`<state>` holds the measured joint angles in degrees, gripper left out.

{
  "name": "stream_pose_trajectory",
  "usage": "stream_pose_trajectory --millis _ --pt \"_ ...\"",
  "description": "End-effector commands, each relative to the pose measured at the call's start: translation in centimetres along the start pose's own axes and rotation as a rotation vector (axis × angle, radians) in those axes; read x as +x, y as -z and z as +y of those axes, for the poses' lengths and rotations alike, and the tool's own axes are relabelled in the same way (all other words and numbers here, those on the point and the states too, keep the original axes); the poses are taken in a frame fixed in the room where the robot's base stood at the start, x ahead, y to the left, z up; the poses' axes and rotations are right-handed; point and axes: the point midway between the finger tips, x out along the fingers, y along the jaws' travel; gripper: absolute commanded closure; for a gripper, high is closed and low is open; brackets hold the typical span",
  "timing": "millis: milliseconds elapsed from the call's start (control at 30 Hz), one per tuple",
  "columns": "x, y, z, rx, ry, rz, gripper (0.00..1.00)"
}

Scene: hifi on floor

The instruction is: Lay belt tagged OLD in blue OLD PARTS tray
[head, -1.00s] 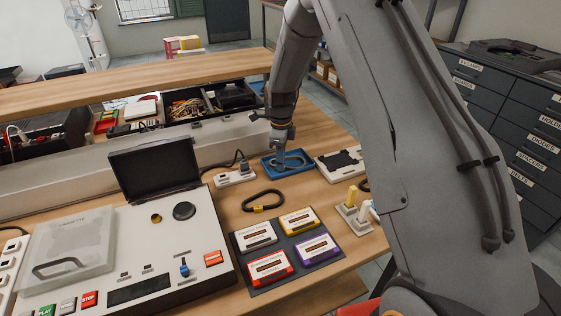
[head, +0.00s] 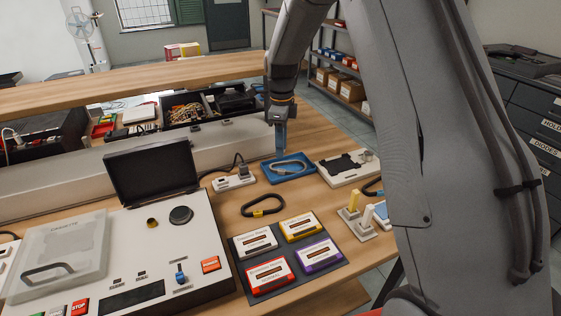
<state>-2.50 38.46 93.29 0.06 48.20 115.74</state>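The blue tray (head: 295,177) lies on the bench right of centre, with a pale grey loop, which looks like a belt (head: 288,164), lying in it. Any label on the tray or tag on this loop is too small to read. My gripper (head: 281,148) points down just above the tray's back part, apparently clear of the loop. Its fingers are seen edge-on, so I cannot tell their opening.
A white plate with a black part (head: 345,165) lies right of the tray. A power strip (head: 234,180) is on its left. Cassettes on a dark mat (head: 288,253) and an open-lidded deck (head: 150,230) fill the front. Another dark loop (head: 373,187) is partly hidden by my arm.

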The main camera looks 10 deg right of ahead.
Motion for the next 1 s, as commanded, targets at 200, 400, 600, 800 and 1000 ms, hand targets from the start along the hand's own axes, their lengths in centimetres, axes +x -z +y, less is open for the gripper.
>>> stream_pose_trajectory --millis 200,400,600,800,1000 --pt "-3.0 -0.1 -0.1 0.0 0.002 -0.001 0.72" --pt "-4.0 0.4 0.6 -0.054 0.002 -0.001 0.72" --pt "-4.2 2.8 4.5 -0.38 0.016 -0.004 0.72" --pt "-4.0 6.0 10.1 -0.824 0.037 -0.001 0.72" --pt "-3.5 9.3 16.2 -1.267 0.059 0.013 0.72"
